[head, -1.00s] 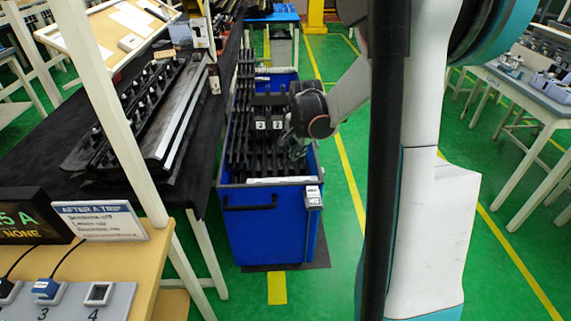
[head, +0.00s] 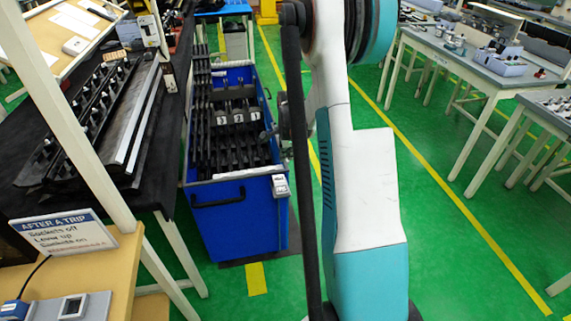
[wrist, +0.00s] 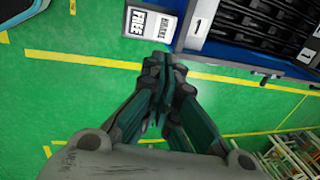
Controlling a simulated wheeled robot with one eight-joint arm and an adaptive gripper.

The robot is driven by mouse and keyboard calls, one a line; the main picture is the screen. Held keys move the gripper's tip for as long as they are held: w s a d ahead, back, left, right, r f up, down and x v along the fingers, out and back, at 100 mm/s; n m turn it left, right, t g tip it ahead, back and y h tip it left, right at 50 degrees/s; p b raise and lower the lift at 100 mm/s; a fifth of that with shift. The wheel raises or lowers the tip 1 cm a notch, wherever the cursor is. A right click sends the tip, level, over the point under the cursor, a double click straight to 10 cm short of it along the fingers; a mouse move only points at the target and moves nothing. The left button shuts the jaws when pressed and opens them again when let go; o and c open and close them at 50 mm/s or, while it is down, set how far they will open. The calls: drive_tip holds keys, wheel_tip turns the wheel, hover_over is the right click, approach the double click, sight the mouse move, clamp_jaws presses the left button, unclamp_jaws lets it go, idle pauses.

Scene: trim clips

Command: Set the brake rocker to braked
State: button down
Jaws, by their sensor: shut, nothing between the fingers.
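The brake rocker (head: 280,186) is a small white labelled plate at the near right top corner of the blue cart (head: 240,222). In the wrist view the rocker (wrist: 150,22) shows the words FREE and BRAKE side by side. I cannot tell which half is pressed in. My gripper (wrist: 165,62) is shut and empty, with its fingertips just below the rocker in the wrist picture and apart from it. In the head view my arm hides most of the gripper, which is beside the cart's right side.
The cart holds black slotted racks with numbered white tags (head: 238,117). A black-covered table (head: 150,185) stands close on its left. A sign reading AFTER A TRIP (head: 64,232) stands on the wooden bench at the near left.

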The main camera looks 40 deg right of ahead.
sight(284, 175)
drive_tip(key=b+x, duration=0.3)
drive_tip(key=x, duration=1)
drive_tip(key=shift+b, duration=0.35)
drive_tip(key=shift+w+f+g, duration=0.2)
drive_tip(key=shift+g, duration=0.1)
drive_tip(key=shift+y, duration=0.3)
drive_tip(key=shift+w+d+f+g+b, duration=0.15)
drive_tip(key=shift+f+g+b, duration=0.15)
drive_tip(key=shift+f+b, duration=0.1)
drive_tip(key=shift+w+d, duration=0.1)
drive_tip(key=shift+w+d+f+b, duration=0.15)
drive_tip(key=shift+w+f+b, duration=0.15)
drive_tip(key=shift+b, duration=0.45)
